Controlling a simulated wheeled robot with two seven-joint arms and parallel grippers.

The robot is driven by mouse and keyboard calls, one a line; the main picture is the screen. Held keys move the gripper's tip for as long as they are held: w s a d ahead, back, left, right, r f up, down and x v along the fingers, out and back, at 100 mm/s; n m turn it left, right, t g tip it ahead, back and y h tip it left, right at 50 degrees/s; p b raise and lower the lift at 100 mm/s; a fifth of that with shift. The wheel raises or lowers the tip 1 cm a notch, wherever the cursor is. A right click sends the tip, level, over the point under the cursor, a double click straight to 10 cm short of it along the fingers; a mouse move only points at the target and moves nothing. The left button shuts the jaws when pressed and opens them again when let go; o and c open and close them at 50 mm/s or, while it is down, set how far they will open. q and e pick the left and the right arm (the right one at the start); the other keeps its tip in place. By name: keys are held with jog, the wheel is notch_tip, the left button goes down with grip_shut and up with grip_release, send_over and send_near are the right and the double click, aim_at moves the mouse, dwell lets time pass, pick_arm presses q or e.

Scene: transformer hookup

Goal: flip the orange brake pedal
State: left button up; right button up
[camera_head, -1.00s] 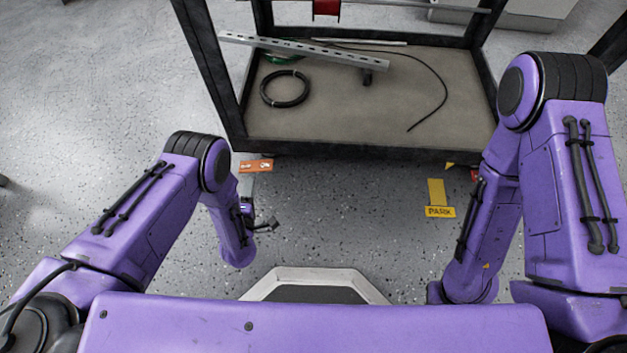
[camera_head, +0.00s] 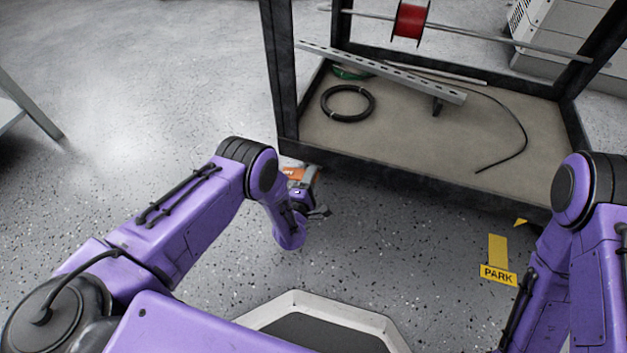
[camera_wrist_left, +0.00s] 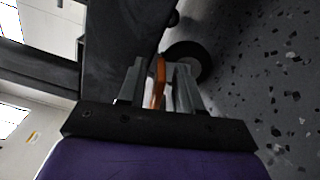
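The orange brake pedal (camera_head: 293,173) sits low at the near left corner of the cart, partly hidden by my left arm and gripper in the head view. In the left wrist view the orange pedal (camera_wrist_left: 159,82) stands as a narrow strip between the two grey fingers, beside a dark caster wheel (camera_wrist_left: 186,62). My left gripper (camera_wrist_left: 161,84) is open around the pedal, with a gap showing on the left finger's side. Contact on the other side is unclear. The left gripper also shows in the head view (camera_head: 307,182). My right gripper is outside the view.
The black-framed cart has a grey lower shelf (camera_head: 420,145) carrying a black cable coil (camera_head: 347,103), a slotted metal rail (camera_head: 385,72) and a loose cable. A red spool (camera_head: 410,21) hangs above. A yellow PARK marking (camera_head: 498,272) is on the floor. Floor at left is open.

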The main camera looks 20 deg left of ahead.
pick_arm(q)
jog(key=shift+w+r, duration=0.1)
jog(key=shift+w, duration=0.25)
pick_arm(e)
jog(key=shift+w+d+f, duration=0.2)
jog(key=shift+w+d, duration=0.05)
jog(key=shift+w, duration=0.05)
pick_arm(q)
grip_shut()
jog(key=shift+d+f+m, duration=0.2)
jog(key=shift+f+m, duration=0.25)
jog(key=shift+m, duration=0.35)
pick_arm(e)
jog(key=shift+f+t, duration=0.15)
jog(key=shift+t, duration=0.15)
pick_arm(q)
jog(key=m, duration=0.2)
jog(key=f+m, duration=0.1)
jog(key=shift+f+m+b, duration=0.2)
jog(key=shift+m+b, duration=0.15)
jog(key=shift+m, duration=0.05)
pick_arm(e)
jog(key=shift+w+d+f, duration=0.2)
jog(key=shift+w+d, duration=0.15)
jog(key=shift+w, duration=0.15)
pick_arm(q)
grip_release()
